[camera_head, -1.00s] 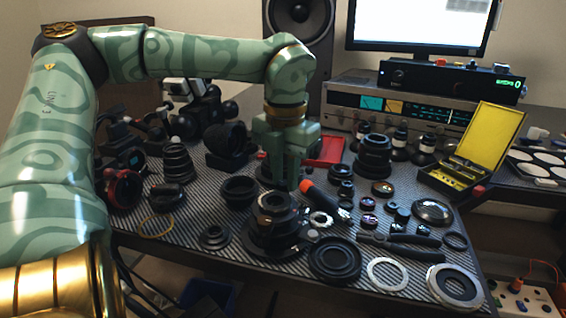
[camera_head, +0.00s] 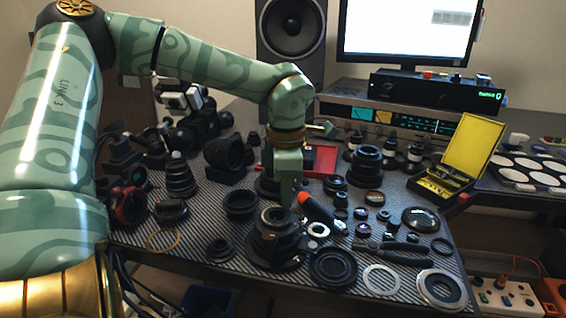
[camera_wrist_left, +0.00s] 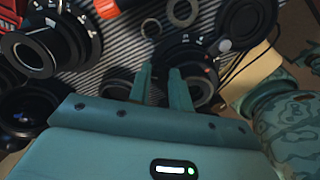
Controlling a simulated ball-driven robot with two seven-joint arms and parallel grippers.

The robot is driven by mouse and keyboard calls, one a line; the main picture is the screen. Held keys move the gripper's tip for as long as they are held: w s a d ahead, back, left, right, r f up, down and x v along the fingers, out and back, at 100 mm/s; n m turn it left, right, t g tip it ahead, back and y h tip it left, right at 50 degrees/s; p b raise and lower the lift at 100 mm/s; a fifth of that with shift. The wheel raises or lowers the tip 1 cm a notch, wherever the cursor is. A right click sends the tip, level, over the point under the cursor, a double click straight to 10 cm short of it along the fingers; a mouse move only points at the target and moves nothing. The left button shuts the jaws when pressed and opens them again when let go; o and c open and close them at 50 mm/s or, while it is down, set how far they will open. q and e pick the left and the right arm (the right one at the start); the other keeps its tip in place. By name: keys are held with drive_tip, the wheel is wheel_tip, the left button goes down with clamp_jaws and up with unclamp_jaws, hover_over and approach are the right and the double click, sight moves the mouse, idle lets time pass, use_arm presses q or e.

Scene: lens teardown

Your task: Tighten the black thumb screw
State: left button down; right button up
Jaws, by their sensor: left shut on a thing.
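My left gripper (camera_head: 285,203) points down at the black lens assembly (camera_head: 270,245) at the front middle of the mat. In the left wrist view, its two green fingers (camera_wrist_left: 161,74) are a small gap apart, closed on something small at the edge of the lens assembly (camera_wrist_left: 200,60). I take this to be the black thumb screw, but it is too small and dark to make out, and the fingers largely hide it. My right gripper is not in view.
An orange-handled tool (camera_head: 318,210) lies just right of the gripper. A dark lens ring (camera_head: 240,203) is close on the left, and a large black ring (camera_head: 333,268) is in front on the right. Lenses, rings and tools crowd the striped mat (camera_head: 200,268).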

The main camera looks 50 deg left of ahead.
use_arm(q)
drive_tip(key=shift+m+p, duration=0.55)
drive_tip(key=shift+m, duration=1.65)
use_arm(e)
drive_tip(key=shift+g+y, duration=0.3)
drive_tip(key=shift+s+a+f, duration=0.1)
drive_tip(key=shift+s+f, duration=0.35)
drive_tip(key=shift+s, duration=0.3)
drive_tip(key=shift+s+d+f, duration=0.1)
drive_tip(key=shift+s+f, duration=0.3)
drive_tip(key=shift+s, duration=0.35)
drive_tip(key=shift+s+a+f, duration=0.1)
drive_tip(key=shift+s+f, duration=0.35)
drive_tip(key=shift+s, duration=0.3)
use_arm(q)
drive_tip(key=c, duration=1.3)
unclamp_jaws()
drive_tip(key=shift+f, duration=0.1)
drive_tip(key=shift+o, duration=0.2)
drive_tip(key=shift+s, duration=0.15)
